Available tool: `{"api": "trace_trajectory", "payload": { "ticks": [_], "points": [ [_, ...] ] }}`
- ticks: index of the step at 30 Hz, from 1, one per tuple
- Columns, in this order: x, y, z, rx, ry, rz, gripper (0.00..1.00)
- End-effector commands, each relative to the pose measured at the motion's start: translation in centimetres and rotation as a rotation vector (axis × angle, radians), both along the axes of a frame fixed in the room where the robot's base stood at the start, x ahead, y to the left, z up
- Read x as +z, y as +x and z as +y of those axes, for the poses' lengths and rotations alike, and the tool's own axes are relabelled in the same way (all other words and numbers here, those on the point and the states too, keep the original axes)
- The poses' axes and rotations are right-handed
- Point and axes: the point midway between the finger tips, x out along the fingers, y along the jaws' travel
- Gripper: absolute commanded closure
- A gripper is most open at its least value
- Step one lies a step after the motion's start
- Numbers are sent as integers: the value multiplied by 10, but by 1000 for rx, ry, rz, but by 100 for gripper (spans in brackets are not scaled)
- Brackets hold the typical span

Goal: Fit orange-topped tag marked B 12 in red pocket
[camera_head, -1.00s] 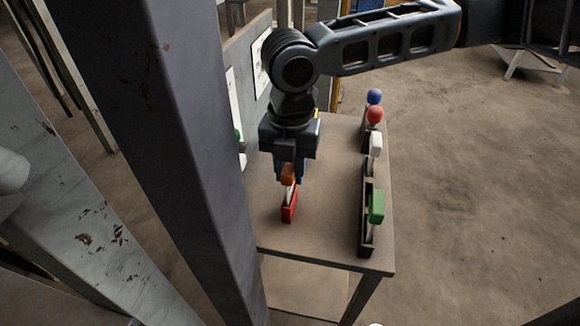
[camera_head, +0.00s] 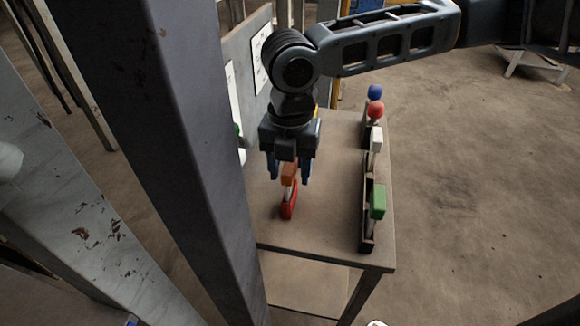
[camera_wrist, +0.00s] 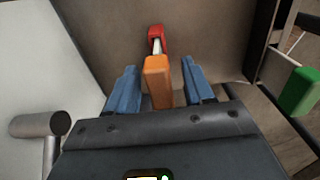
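The orange-topped tag (camera_head: 289,173) stands with its pale lower part in the red pocket (camera_head: 288,208) on the table. In the wrist view its orange top (camera_wrist: 158,80) lies between my fingers, and the red pocket (camera_wrist: 156,33) is beyond it. My gripper (camera_head: 289,172) is open, with its blue fingers spread on either side of the orange top. In the wrist view my gripper (camera_wrist: 156,88) shows a gap between each finger and the tag. The B 12 marking cannot be read.
A dark rack (camera_head: 367,213) along the table's right edge holds a green-topped tag (camera_head: 378,202) and a white-topped tag (camera_head: 376,140). Red-topped (camera_head: 376,109) and blue-topped (camera_head: 375,92) tags stand farther back. A large dark post (camera_head: 185,150) rises left of the table (camera_head: 325,243).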

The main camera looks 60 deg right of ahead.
Motion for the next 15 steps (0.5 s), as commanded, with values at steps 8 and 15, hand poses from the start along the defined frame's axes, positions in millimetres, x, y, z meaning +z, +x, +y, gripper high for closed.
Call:
{"api": "trace_trajectory", "payload": {
  "ticks": [8,15],
  "points": [
    [0,0,0,0,0,0,43],
    [24,0,0,1,-1,-1,43]
  ]
}}
